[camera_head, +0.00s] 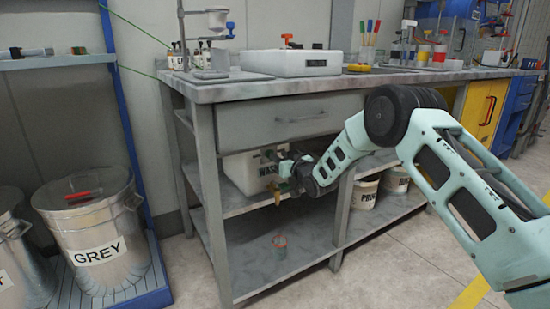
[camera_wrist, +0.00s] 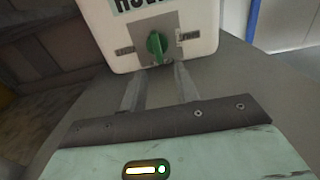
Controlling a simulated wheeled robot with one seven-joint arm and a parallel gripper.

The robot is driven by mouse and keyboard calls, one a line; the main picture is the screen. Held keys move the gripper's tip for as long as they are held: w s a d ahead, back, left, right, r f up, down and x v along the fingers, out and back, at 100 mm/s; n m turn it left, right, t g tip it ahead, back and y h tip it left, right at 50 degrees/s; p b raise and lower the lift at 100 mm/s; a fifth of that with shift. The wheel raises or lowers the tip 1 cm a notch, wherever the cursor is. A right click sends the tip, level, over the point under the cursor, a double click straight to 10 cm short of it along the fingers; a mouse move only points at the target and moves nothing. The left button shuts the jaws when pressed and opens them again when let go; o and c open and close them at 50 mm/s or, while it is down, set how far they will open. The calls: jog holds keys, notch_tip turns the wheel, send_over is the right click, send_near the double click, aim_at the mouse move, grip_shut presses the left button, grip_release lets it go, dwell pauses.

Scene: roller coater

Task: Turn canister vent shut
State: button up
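A white canister (camera_head: 243,176) with a partly hidden black label stands on the shelf under the bench. In the wrist view, the white canister (camera_wrist: 95,30) carries a grey plate with a green knob (camera_wrist: 156,46). The knob's grip stands roughly upright in the picture, between two small labels too blurred to read. My gripper (camera_wrist: 161,68) is open, its two fingers pointing at the knob with a gap between them. The fingertips are just short of the knob or beside its lower end; contact cannot be told. In the head view my gripper (camera_head: 280,166) is in front of the canister.
The bench drawer (camera_head: 290,117) is above my gripper. A brass-coloured tap (camera_head: 277,196) hangs below it, over a cup (camera_head: 280,244) on the lower shelf. A bench leg (camera_head: 343,215) stands to the right. Bins (camera_head: 95,225) stand at left.

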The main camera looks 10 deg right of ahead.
jog(key=shift+b+x, duration=0.4)
jog(key=shift+x, duration=1.6)
grip_shut()
